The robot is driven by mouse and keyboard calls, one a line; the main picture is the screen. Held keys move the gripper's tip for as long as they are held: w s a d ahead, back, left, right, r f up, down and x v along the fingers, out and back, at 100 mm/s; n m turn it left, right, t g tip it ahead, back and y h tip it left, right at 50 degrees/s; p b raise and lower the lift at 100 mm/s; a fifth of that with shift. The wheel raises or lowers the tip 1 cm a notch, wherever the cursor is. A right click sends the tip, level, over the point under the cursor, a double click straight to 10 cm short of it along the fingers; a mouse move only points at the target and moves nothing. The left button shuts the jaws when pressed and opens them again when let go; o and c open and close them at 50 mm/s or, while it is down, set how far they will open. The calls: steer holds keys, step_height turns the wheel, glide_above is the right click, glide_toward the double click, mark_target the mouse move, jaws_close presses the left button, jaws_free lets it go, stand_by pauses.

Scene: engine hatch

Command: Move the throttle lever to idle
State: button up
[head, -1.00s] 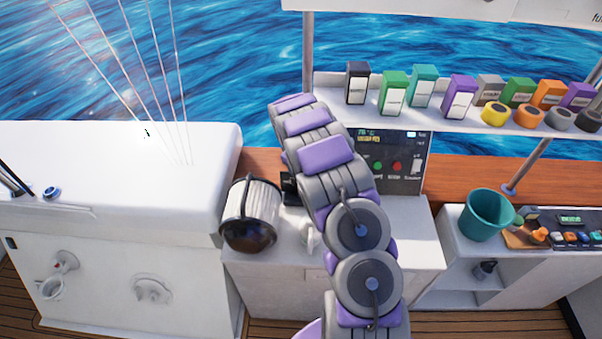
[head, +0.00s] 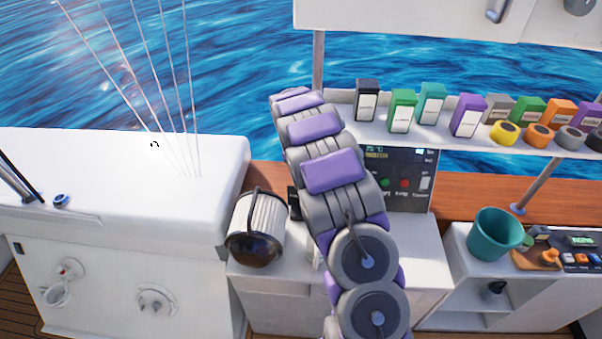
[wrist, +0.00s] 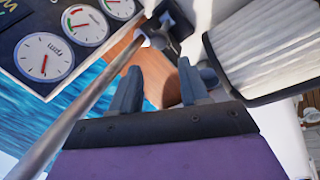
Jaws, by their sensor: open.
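My gripper (wrist: 158,68) is open and empty in the wrist view, its two grey fingers spread apart. A dark, knobby fitting (wrist: 176,25) lies just beyond the fingertips, apart from them; it may be the throttle lever, but I cannot tell its setting. In the head view a small black piece (head: 294,203) shows between the pleated filter and my arm, and may be the same fitting. My arm hides most of that spot and the gripper itself in the head view.
A white pleated filter (head: 257,225) with a dark cap stands close beside; it also fills the wrist view's upper right (wrist: 265,50). A metal post (wrist: 90,100) runs left of the fingers, near round gauges (wrist: 45,57). A teal bucket (head: 495,235) stands right.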

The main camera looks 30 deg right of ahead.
steer(key=w+a+m+b, duration=0.1)
steer(key=w, duration=0.1)
steer(key=w+a+f+m+g+b, duration=0.1)
steer(key=w+a+m, duration=0.1)
steer(key=w, duration=0.1)
steer(key=w+a+f+m+b, duration=0.1)
steer(key=w+a+b, duration=0.1)
steer(key=shift+w+a+m+h, duration=0.2)
steer(key=shift+a+m+h, duration=0.1)
steer(key=shift+h, duration=0.1)
jaws_close()
steer(key=s+d+f+m+g+b, duration=0.1)
steer(key=s+d+f+m+b, duration=0.3)
steer(key=f+b, duration=0.5)
steer(key=shift+d+f+m+g+h+b, duration=0.25)
steer(key=shift+d+m+g+h+b, duration=0.15)
steer(key=shift+d+m+b, duration=0.2)
